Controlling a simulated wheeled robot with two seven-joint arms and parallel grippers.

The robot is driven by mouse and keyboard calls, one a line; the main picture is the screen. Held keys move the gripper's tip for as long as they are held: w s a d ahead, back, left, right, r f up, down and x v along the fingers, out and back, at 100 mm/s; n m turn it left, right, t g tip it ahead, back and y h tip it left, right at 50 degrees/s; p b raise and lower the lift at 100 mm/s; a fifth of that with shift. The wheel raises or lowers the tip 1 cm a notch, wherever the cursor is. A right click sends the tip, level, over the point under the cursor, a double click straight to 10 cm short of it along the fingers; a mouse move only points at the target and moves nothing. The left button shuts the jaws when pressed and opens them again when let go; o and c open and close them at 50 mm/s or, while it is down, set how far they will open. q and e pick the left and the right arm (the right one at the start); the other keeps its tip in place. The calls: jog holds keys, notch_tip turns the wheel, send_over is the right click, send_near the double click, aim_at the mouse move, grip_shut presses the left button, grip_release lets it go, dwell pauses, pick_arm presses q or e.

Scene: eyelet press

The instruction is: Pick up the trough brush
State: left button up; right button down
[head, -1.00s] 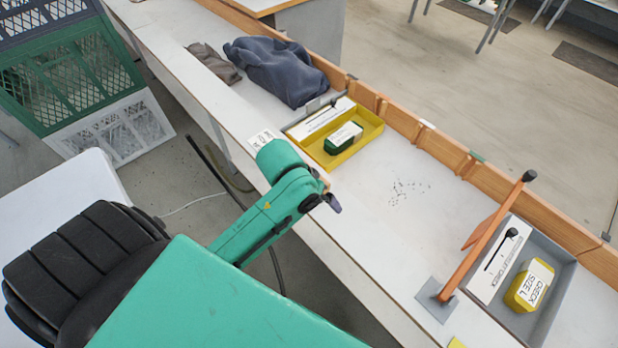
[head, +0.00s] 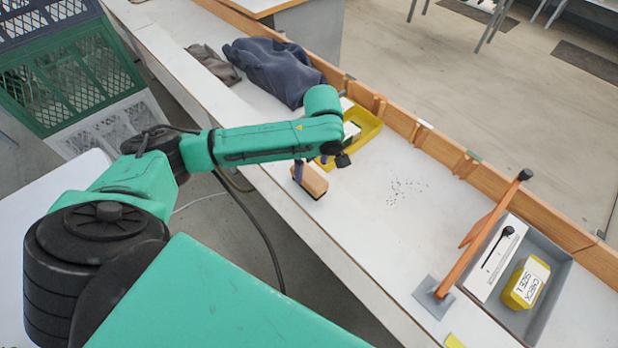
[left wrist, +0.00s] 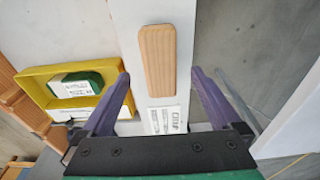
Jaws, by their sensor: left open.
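The trough brush (head: 311,181) is a light wooden block with a dark underside, at the white bench's near edge. In the left wrist view its wooden back (left wrist: 158,60) lies lengthwise on a white strip. My left gripper (head: 311,164) is over it, with purple fingers apart. In the left wrist view the open fingers (left wrist: 160,76) stand to either side of the block's line, with gaps on both sides; I see no contact. The gripper partly hides the brush's top in the head view. My right gripper is not in view.
A yellow tray (head: 372,131) holding a green-and-white box is close behind the left gripper. Dark specks (head: 405,190) lie on the clear mid-bench. An orange post (head: 480,240) and grey tray (head: 563,270) stand right. Dark cloth (head: 268,70) lies at the back left.

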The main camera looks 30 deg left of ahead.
aim_at(310, 175)
pick_arm(q)
jog(key=f, duration=0.2)
jog(key=f+p, duration=0.1)
jog(key=f, duration=0.1)
jog(key=a+f, duration=0.1)
jog(key=f, duration=0.2)
jog(key=shift+w, duration=0.15)
jog(key=c, duration=1.5)
jog(key=shift+c, duration=0.2)
notch_tip(310, 175, up, 20)
jog(key=b, duration=0.1)
